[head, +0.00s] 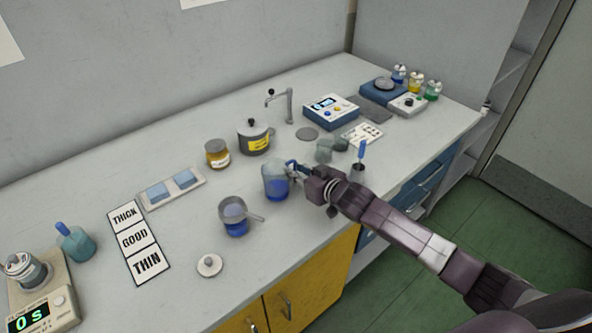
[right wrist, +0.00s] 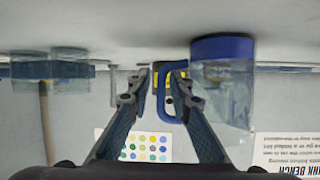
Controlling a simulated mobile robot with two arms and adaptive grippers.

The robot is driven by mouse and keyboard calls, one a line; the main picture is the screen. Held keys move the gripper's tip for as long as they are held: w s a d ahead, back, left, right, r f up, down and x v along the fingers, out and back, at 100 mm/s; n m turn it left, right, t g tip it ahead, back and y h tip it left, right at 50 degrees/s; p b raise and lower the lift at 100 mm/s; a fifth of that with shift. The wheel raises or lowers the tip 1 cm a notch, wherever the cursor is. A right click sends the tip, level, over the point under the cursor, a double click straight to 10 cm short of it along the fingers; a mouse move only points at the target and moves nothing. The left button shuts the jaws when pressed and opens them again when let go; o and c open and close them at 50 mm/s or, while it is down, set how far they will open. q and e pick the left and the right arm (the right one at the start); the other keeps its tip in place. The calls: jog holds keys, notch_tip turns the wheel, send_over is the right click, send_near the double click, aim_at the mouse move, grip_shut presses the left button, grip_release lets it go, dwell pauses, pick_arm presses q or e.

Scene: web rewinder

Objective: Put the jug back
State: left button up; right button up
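The clear jug (head: 276,186) with blue liquid in its lower part stands upright on the grey bench, its blue handle (head: 292,164) pointing right towards my right gripper (head: 299,171). In the right wrist view, which looks upside down, the jug (right wrist: 222,85) is right of the fingers. Its blue handle (right wrist: 175,102) shows between and behind the fingertips. My right gripper (right wrist: 158,82) has its fingers apart at the handle; the right finger overlaps part of it. I cannot tell if they touch. My left gripper is not in view.
A cup with blue liquid and a strainer (head: 236,216) stands front-left of the jug. Behind are an amber jar (head: 217,153), a grey pot (head: 254,139) and a tap (head: 288,105). Greenish glass vessels (head: 325,151) stand right.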

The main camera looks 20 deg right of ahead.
jog(key=shift+r, duration=0.2)
jog(key=v, duration=1.2)
dwell(0.4)
